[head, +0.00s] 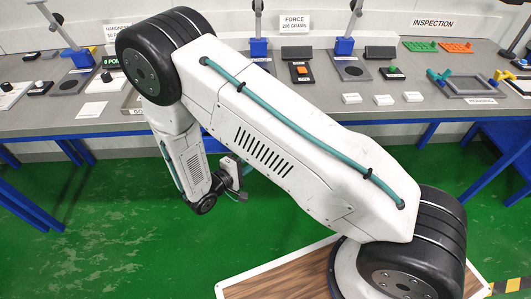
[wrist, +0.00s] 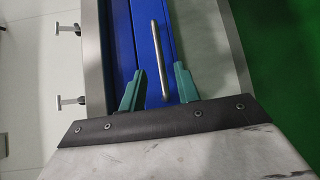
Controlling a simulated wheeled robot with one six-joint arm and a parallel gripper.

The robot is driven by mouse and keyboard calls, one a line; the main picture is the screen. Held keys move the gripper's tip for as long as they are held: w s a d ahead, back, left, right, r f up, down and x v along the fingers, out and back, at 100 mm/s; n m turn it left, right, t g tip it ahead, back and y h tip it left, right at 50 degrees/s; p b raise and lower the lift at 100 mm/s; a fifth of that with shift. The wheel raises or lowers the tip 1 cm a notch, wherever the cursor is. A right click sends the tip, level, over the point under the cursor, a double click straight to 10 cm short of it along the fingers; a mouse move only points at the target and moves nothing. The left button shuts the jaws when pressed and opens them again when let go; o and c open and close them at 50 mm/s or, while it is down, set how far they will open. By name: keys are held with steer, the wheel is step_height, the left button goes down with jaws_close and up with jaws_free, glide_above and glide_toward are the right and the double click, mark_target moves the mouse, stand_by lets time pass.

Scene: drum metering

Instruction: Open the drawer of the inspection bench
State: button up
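In the wrist view a blue drawer front (wrist: 119,40) carries a straight metal bar handle (wrist: 158,45). My gripper (wrist: 160,72) is open, with one green finger on each side of the handle in the picture. A gap shows between the bar and each finger, and nothing is gripped. I cannot tell how deep the fingers reach around the bar. The drawer front looks flush with the blue frame beside it. In the head view my gripper (head: 240,195) hangs low in front of the long grey bench (head: 400,108); my arm hides part of the bench front there.
The INSPECTION sign (head: 433,23) is on the back wall at the right. The bench top holds trays, stands and blocks, including a green pad (head: 420,46) and an orange pad (head: 456,47). Blue legs (head: 485,180) stand under the bench. Green floor (head: 100,220) in front is clear.

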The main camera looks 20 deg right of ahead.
steer(key=x, duration=0.7)
steer(key=shift+d, duration=0.1)
